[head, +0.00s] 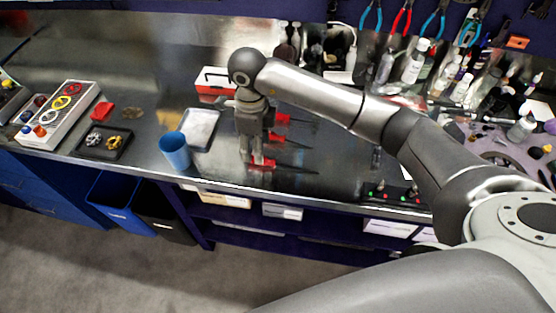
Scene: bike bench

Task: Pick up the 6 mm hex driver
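Several red-handled hex drivers lie on the steel bench, with dark shafts pointing right. One has its handle (282,118) at the back, one handle (276,137) is in the middle, and the front driver's handle (264,163) is nearest the bench edge. Size marks are too small to read, so I cannot tell which is the 6 mm one. My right gripper (254,157) points down at the front handle, its fingertips close to or around it. Whether it grips the handle is unclear. My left gripper is not in view.
A blue cup (175,151) and a pale tray (200,129) stand left of the gripper. A red-and-white box (213,82) is behind. A dark parts tray (104,143) and a rack with coloured rings (57,115) are farther left. Bottles (414,62) crowd the back right.

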